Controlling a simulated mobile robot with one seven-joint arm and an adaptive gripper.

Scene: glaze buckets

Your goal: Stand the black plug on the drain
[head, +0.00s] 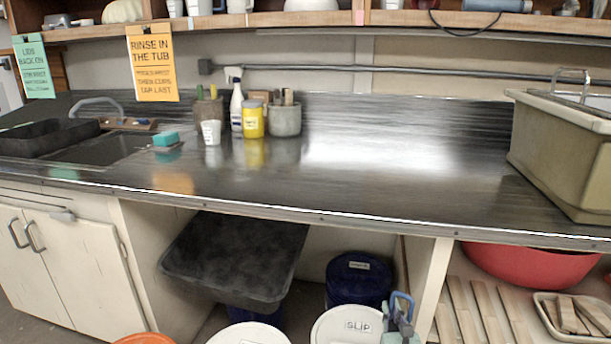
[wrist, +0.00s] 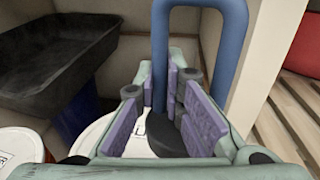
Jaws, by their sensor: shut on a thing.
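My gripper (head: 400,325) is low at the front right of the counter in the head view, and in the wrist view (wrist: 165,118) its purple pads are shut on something. A dark round piece, apparently the black plug (wrist: 168,138), shows between the fingers. A blue loop (wrist: 200,6) stands up there, one leg running down between the pads; it also shows in the head view (head: 402,297). The sink (head: 108,150) is at the left of the counter. No drain is visible.
A dark tub (head: 235,260) sits below the counter, with white-lidded buckets (head: 345,326) beside it. A spray bottle (head: 236,100), a yellow jar (head: 252,118) and cups stand on the counter (head: 380,160). A large beige bin (head: 560,150) is at the right. The counter's middle is clear.

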